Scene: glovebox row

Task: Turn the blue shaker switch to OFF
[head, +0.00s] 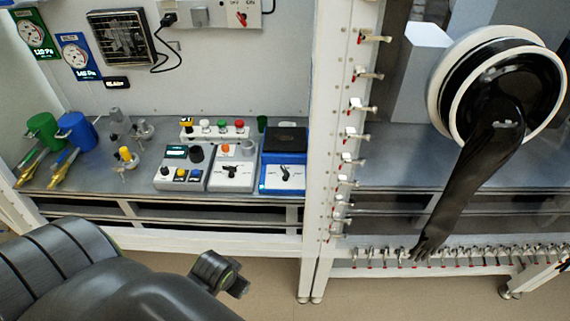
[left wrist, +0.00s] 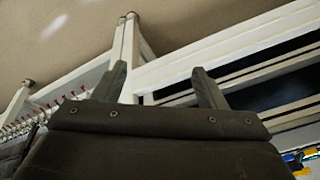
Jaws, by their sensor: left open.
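The blue shaker (head: 270,157) stands on the grey bench at the right end of a row of devices, close to the white frame post. It has a black top plate and a black switch (head: 286,173) on its light front panel. The switch appears turned at a slant; its labels are too small to read. My left gripper (head: 227,275) is low in front of the bench, well below and left of the shaker, touching nothing. The left wrist view shows its two fingers (left wrist: 162,85) apart and empty. My right gripper is not in view.
A grey device with a black knob (head: 232,175) stands directly left of the shaker, and another with several buttons (head: 180,168) beyond it. A white post (head: 322,150) with clamps rises to the right. A black glove (head: 465,180) hangs from a port. Floor space below the bench is clear.

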